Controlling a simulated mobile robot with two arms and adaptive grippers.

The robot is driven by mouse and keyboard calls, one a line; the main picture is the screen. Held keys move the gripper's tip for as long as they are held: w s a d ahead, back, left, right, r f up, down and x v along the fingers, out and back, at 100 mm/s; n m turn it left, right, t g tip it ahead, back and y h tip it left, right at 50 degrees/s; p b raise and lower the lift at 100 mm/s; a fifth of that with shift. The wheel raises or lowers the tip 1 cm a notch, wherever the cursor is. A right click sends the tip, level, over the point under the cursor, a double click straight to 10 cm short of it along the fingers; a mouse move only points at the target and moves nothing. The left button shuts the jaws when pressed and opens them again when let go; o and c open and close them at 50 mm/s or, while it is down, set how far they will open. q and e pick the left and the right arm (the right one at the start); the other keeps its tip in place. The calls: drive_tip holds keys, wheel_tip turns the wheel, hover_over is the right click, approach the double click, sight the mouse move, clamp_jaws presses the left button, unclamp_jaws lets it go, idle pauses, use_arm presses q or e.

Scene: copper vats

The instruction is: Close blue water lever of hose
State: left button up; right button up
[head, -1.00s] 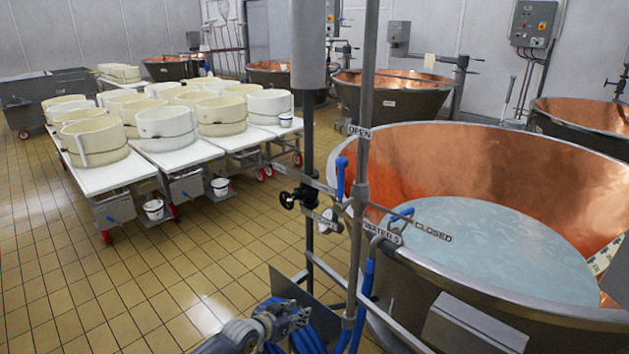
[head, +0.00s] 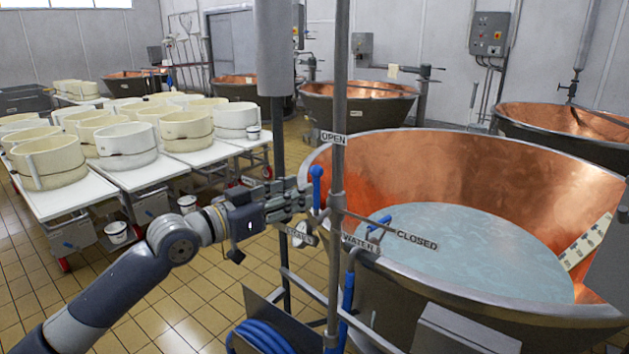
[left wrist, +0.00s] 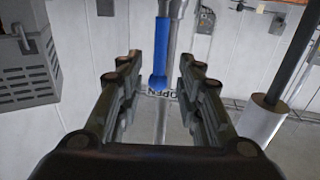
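The blue water lever (head: 317,188) stands upright on the grey pipe, just below the OPEN label (head: 334,138). My right gripper is not in view.
The large copper vat (head: 440,170) with liquid stands right behind the pipe. A thick grey column (head: 276,60) rises just left of the pipe. A blue hose (head: 262,338) is coiled below. Tables with white moulds (head: 126,140) stand at left, with tiled floor between.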

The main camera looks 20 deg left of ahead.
sight(316, 185)
use_arm(q)
drive_tip(key=p+x, duration=0.1)
drive_tip(key=x, duration=0.5)
drive_tip(key=shift+w+d, duration=0.15)
clamp_jaws()
